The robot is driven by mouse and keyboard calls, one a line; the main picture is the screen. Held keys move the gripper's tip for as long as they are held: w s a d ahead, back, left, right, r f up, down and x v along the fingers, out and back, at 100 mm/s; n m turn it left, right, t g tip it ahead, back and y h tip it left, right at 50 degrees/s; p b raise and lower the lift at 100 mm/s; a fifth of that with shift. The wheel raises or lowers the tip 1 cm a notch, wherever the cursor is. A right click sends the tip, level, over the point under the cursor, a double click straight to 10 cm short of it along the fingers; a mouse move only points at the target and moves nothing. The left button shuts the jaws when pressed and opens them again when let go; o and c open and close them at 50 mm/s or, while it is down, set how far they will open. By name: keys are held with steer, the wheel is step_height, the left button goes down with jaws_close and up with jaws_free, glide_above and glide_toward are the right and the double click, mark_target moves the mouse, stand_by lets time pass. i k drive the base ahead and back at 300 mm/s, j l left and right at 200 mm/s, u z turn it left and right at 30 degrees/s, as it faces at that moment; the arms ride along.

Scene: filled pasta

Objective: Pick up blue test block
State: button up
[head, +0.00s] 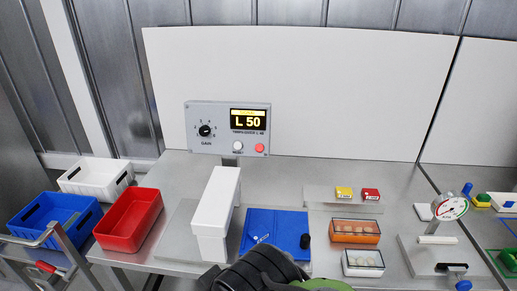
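No small blue block stands out clearly. A yellow block (344,193) and a red block (370,194) sit on a grey plate (318,197) at the back of the bench, with no blue block beside them. A flat blue panel (276,226) lies in the middle of the bench, with a small dark cylinder (305,241) at its right edge. A black and green part of my arm (262,271) shows at the bottom edge, in front of the blue panel. I cannot make out its fingertips or anything held.
A white upright housing (217,212) stands left of the panel. Red (129,219), blue (52,222) and white (97,176) bins are at left. Two clear-lidded boxes, orange (355,232) and white (362,263), stand right of the panel. A dial gauge (451,208) stands farther right.

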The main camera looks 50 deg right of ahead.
mark_target(260, 233)
steer(key=z, duration=1.25)
steer(key=l+u, duration=0.35)
steer(key=u, duration=0.15)
steer(key=l+u, duration=0.3)
steer(key=u, duration=0.2)
steer(key=k+l+u, duration=0.15)
steer(key=u, duration=0.35)
steer(key=k+l, duration=0.05)
steer(key=l, duration=0.05)
